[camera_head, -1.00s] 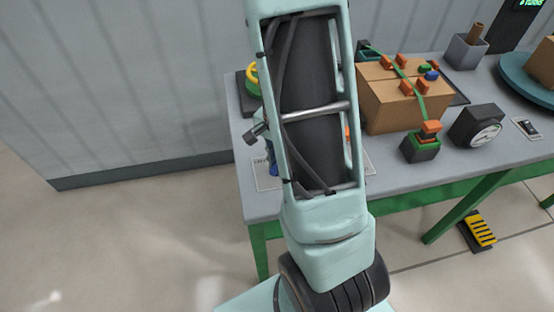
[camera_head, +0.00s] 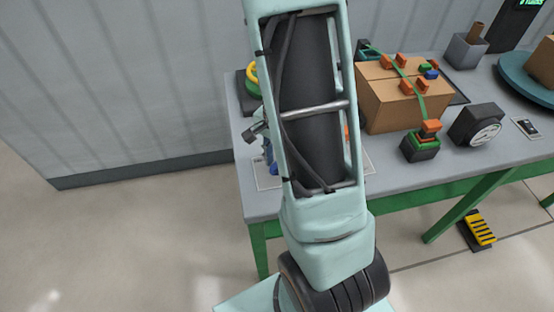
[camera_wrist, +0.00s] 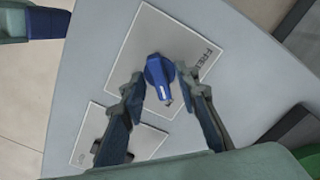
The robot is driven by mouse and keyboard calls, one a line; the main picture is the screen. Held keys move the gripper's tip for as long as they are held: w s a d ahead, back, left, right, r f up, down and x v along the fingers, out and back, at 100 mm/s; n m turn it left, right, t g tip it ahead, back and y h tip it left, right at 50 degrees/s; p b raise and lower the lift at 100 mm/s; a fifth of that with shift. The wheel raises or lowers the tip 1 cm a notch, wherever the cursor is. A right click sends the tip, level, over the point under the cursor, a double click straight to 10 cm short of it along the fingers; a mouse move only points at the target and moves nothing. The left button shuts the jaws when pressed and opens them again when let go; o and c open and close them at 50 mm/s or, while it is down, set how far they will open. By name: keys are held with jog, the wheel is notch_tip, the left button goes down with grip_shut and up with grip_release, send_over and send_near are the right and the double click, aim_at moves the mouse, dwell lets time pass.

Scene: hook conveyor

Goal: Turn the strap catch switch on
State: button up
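A blue rotary knob (camera_wrist: 158,68) with a white pointer mark stands on a pale plate (camera_wrist: 140,38) lettered "FRE…", the rest of the word being hard to read. It looks like the switch, though I cannot read a strap catch name on it. The pointer faces the bottom of the wrist view. My gripper (camera_wrist: 161,86) is open, with one finger on each side of the knob and gaps showing between.
A second plate (camera_wrist: 85,140) with a black part lies beside the first. On the table (camera_head: 320,205) stand a cardboard box (camera_head: 385,105) with a green strap, a black-green block (camera_head: 420,147), a dial gauge (camera_head: 478,125) and a small switch plate (camera_head: 527,128). A grey wall is behind.

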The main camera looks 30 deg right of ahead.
jog(key=shift+r, duration=0.1)
notch_tip(320, 180, up, 12)
dwell(0.5)
dwell(0.4)
